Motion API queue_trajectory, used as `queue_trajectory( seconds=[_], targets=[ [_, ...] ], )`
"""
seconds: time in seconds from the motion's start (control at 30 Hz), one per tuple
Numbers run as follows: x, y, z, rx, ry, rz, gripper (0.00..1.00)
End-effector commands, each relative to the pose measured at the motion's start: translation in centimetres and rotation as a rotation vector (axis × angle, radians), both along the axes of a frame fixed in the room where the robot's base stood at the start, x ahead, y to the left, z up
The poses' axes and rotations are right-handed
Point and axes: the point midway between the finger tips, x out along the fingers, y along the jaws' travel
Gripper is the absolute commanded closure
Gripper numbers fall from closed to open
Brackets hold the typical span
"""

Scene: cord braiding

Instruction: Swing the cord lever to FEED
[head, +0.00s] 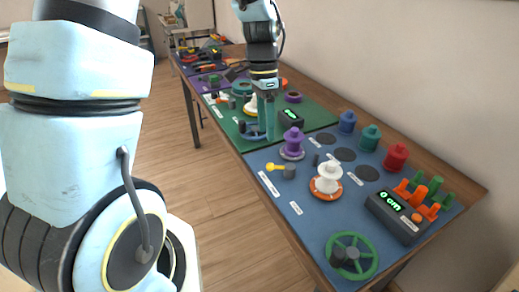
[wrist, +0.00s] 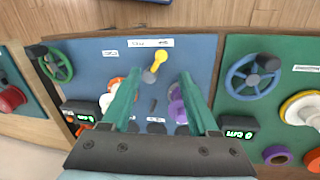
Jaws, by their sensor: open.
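The cord lever (head: 276,167) has a yellow arm and knob on a dark grey hub, on the blue panel near its front edge. In the wrist view the lever (wrist: 160,60) points up and slightly right from its hub, towards a white label (wrist: 150,42) whose text is too small to read. My gripper (head: 266,130) points down with two teal fingers. In the wrist view its open, empty fingers (wrist: 160,82) frame the lever from either side, with visible gaps. I cannot tell its exact height above the panel.
On the blue panel (head: 305,222) stand a white spool (head: 328,177), a purple spool (head: 292,143), a green handwheel (head: 351,256) and a display box (head: 392,216) reading 0 cm. Coloured spools and several pegs stand behind. A green panel (wrist: 290,47) with a blue handwheel (wrist: 252,75) adjoins.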

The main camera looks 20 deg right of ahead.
Motion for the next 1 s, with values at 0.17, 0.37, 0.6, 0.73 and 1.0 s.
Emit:
queue_trajectory(
  seconds=[0.17,0.37,0.6,0.73,1.0],
  targets=[
    [-0.5,-1.1,-0.9,-0.004,0.015,-0.06,0.4],
    [-1.1,-0.9,-3.8,-0.002,0.017,-0.058,0.4],
    [-2.0,-0.9,-8.1,-0.002,0.016,-0.056,0.4],
    [-2.2,-0.9,-9.7,-0.005,0.013,-0.054,0.4],
    [-2.4,-0.9,-10.9,-0.006,0.011,-0.054,0.4]
  ],
)
